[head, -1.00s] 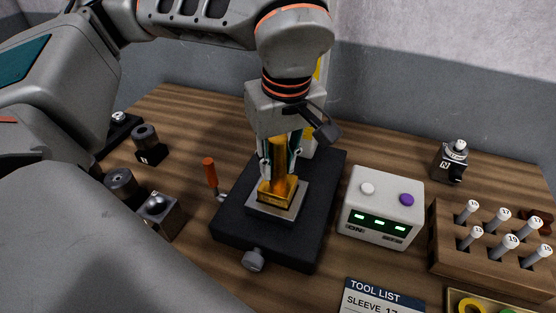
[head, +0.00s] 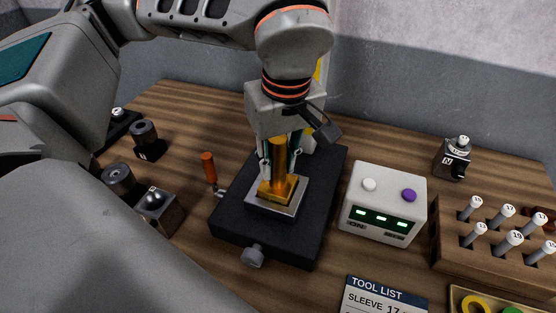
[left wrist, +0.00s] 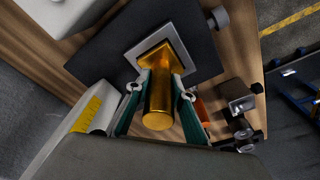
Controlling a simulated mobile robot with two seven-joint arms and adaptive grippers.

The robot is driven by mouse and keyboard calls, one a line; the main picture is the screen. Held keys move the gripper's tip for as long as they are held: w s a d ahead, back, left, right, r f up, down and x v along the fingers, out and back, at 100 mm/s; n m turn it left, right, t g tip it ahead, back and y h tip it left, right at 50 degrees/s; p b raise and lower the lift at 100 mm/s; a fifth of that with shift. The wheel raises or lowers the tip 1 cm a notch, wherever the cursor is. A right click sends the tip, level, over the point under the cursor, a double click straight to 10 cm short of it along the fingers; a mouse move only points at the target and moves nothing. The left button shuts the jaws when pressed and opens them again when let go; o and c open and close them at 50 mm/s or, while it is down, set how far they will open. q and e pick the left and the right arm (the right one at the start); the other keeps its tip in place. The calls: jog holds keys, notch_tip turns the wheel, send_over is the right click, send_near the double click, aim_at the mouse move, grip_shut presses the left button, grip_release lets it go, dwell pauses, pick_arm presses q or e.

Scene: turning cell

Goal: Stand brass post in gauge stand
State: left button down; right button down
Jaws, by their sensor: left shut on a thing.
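The brass post (head: 279,160) stands upright in the head view, with its square foot in the square socket of the gauge stand (head: 232,232). The stand is a black base with a pale metal square plate (head: 272,210) on it. My left gripper (head: 280,165) comes down from above and is shut on the post's shaft. In the left wrist view the post (left wrist: 159,105) sits between the two green-padded fingers, and its square foot lies within the pale plate (left wrist: 188,42). Whether the foot is fully seated is hard to tell. My right gripper is not in view.
A white box with buttons and green lights (head: 383,203) stands right of the stand. A wooden rack of numbered pins (head: 480,255) is at the right. Dark metal blocks (head: 158,211) stand at the left. An orange-handled lever (head: 209,167) is beside the stand.

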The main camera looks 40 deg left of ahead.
pick_arm(q)
jog(key=shift+f+b, duration=0.3)
jog(key=shift+f, duration=0.05)
dwell(0.3)
jog(key=c, duration=1.7)
grip_release()
jog(key=r, duration=0.4)
jog(key=d+r, duration=0.1)
jog(key=r, duration=0.3)
jog(key=s+r, duration=0.1)
jog(key=r, duration=0.3)
jog(key=shift+d, duration=0.25)
jog(key=shift+f, duration=0.1)
